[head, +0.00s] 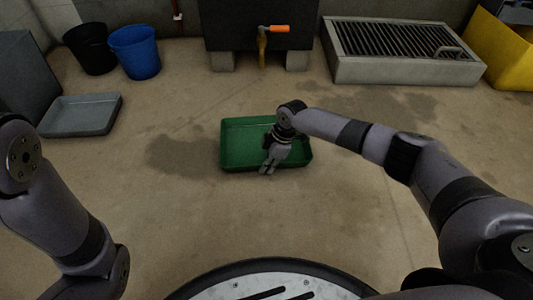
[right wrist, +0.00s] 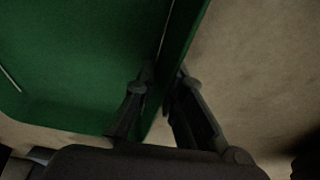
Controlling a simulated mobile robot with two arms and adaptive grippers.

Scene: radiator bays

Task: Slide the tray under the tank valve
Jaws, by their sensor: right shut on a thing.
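A green tray (head: 240,148) lies flat on the floor in front of me, in the middle of the head view. My right gripper (head: 268,167) is at its near side and shut on its near wall. The right wrist view shows the green tray (right wrist: 80,60) with one finger inside the wall and one outside, at my right gripper (right wrist: 158,95). The tank (head: 260,25) is a dark box on blocks straight behind the tray. The tank valve (head: 264,40) hangs at its front with an orange handle (head: 275,29). The tray lies apart from it, nearer to me. My left gripper is not in view.
A grey tray (head: 80,116) lies at left, with a black bucket (head: 88,48) and a blue bucket (head: 135,51) behind it. A grated trough (head: 405,68) and a yellow container (head: 505,45) stand at right. The floor between green tray and valve is clear.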

